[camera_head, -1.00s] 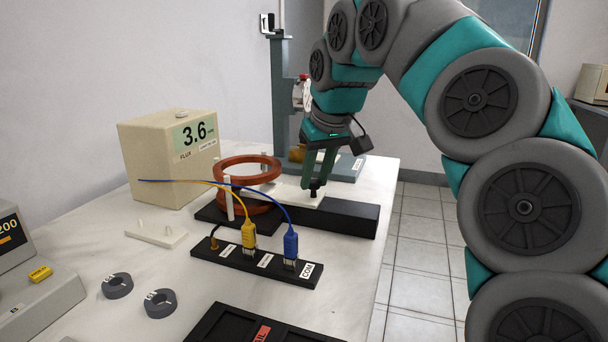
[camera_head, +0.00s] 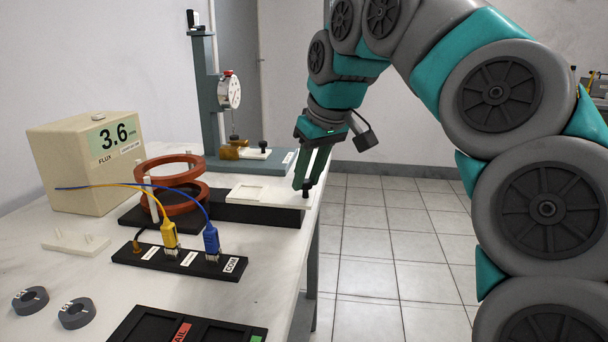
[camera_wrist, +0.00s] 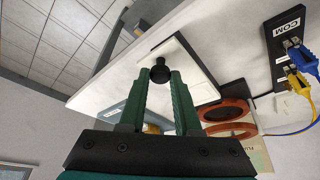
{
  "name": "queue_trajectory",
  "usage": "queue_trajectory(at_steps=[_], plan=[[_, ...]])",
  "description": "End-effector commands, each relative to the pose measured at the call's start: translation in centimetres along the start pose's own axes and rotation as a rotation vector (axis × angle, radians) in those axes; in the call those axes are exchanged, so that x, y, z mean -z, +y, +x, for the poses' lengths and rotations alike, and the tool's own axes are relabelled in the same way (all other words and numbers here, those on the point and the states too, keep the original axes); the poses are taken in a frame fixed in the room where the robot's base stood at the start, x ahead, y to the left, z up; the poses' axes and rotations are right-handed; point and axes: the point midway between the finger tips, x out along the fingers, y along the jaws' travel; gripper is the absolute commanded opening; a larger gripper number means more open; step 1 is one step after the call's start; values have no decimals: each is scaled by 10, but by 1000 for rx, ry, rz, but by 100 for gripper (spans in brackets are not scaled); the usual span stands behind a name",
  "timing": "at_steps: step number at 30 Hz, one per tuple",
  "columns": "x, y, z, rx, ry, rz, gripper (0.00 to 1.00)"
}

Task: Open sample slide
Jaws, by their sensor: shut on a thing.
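The sample slide (camera_head: 284,196) is a flat white plate with a square recess, drawn out rightward along its black base (camera_head: 262,215), at the table's right edge. A small black knob (camera_head: 307,189) stands at its outer end. My gripper (camera_head: 306,180) is shut on this knob from above. In the wrist view, the fingertips of my gripper (camera_wrist: 160,76) close around the black knob (camera_wrist: 160,71), with the white slide (camera_wrist: 185,72) beside it. Two orange-red coil rings (camera_head: 176,198) stand at the inner end of the base.
A black terminal strip (camera_head: 180,258) with yellow and blue plugs lies in front of the base. A grey stand with a dial gauge (camera_head: 229,92) rises behind. A flux meter box (camera_head: 85,165) stands at left. Open floor (camera_head: 400,240) lies right of the table.

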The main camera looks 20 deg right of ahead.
Motion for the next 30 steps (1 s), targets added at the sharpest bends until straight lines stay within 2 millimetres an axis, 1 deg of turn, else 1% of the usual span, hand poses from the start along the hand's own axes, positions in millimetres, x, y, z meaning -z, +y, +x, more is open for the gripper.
queue_trajectory(at_steps=[2, 3, 9, 10, 17, 20, 23, 30], plan=[[1, 0, -1, -1, 3, 0, 0], [1, 0, -1, -1, 3, 0, 36], [1, 0, -1, 0, 2, 0, 59], [1, 0, -1, 0, 2, 0, 60], [1, 0, -1, 0, 1, 0, 60], [1, 0, -4, -1, 2, 1, 60], [2, 1, -12, -2, 3, 2, 60], [2, 0, -46, -2, 3, 3, 60]])
